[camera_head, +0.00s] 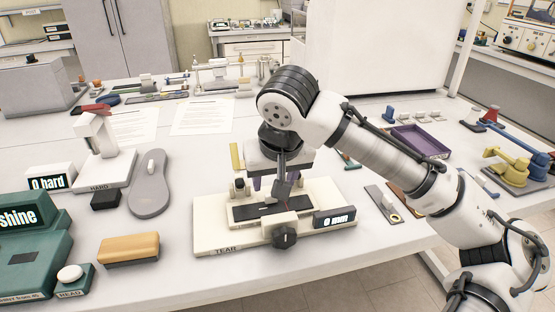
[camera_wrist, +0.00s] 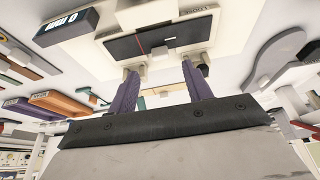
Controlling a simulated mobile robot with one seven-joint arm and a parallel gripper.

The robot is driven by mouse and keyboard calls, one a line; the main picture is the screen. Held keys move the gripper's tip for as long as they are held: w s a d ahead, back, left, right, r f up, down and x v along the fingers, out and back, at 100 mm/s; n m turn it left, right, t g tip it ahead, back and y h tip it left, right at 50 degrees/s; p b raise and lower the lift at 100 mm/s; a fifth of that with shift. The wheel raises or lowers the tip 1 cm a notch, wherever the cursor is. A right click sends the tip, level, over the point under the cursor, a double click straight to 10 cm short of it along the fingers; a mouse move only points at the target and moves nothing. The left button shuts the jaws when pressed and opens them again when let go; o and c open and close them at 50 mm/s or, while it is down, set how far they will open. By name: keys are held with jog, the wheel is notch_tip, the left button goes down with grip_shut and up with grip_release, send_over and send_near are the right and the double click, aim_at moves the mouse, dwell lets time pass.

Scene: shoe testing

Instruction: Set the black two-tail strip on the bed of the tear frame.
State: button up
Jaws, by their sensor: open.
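The tear frame (camera_head: 215,236) is a cream base marked TEAR, with a dark knob at its front and a display reading 0 mm. The black strip (camera_head: 248,212) lies flat on its bed, partly hidden by my arm and the frame's parts. In the wrist view the strip (camera_wrist: 125,46) lies lengthwise on the pale bed, with a thin red mark near its middle. Its two tails are hard to make out. My gripper (camera_wrist: 160,70) is open and empty, its purple fingers apart above the far side of the frame, clear of the strip.
A grey shoe sole (camera_head: 150,190) and a tan block (camera_head: 129,248) lie left of the frame. A purple tray (camera_head: 420,141) and flat samples (camera_head: 383,203) lie to the right, near my arm. Paper sheets (camera_head: 202,116) lie behind.

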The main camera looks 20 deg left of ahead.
jog(key=v, duration=0.7)
jog(key=shift+r, duration=0.25)
jog(key=shift+s+d, duration=0.1)
jog(key=shift+s, duration=0.1)
